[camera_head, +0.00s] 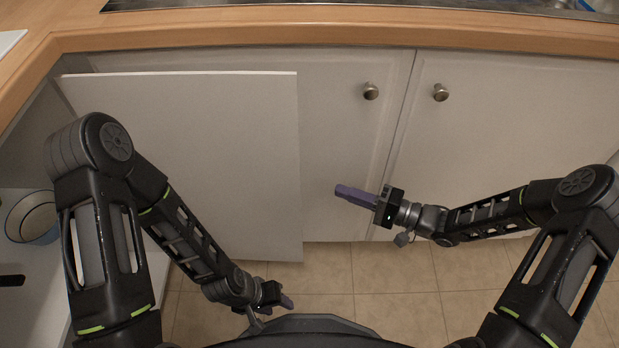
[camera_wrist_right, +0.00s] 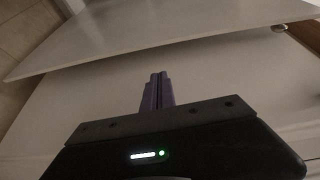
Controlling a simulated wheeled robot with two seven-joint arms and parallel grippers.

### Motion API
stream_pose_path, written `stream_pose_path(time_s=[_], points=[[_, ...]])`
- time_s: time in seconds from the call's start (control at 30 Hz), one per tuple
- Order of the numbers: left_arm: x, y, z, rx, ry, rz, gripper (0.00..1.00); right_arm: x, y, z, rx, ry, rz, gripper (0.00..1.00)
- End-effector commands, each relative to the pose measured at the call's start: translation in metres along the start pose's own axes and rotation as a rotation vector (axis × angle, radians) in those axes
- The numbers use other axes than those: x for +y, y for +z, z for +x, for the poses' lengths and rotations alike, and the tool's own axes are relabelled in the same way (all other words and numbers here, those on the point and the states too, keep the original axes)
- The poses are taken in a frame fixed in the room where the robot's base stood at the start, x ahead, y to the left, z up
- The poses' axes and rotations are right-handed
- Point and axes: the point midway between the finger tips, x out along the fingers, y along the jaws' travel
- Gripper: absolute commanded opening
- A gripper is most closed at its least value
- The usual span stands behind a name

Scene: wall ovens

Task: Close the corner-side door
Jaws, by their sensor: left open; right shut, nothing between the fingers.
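The corner-side door (camera_head: 215,150) is a plain white panel at the left of the head view. It stands open, its top edge out in front of the cabinet face. Its free right edge is near the picture's middle. My right gripper (camera_head: 341,190) is shut and empty, to the right of that edge, in front of a closed door. In the right wrist view its purple fingers (camera_wrist_right: 157,90) point toward a pale panel (camera_wrist_right: 170,32), with a visible gap below the panel's edge. My left gripper (camera_head: 286,302) is open and low, near the door's lower right corner.
Two closed white doors with round knobs (camera_head: 371,91) (camera_head: 440,92) stand under the wooden countertop (camera_head: 350,35). At the far left, a blue-rimmed bowl (camera_head: 33,217) sits on a white surface. Tiled floor (camera_head: 390,282) is clear below the cabinets.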

Motion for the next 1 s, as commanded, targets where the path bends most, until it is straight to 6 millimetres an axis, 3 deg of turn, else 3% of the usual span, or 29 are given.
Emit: stream_pose_path(time_s=[0.13,0.57,0.77,1.0], points=[[0.001,0.001,-0.001,-0.002,0.001,0.001,0.43,-0.006,0.006,-0.008,-0.053,-0.023,0.027,0.0],[0.0,0.001,0.0,-0.001,0.0,0.0,0.43,-0.005,0.007,-0.003,-0.057,-0.022,0.029,0.0],[-0.002,-0.001,0.004,0.002,-0.001,-0.001,0.43,-0.005,0.009,0.018,-0.058,-0.025,0.029,0.0],[-0.007,-0.003,0.012,0.007,-0.004,-0.005,0.43,-0.005,0.011,0.058,-0.057,-0.024,0.029,0.0]])
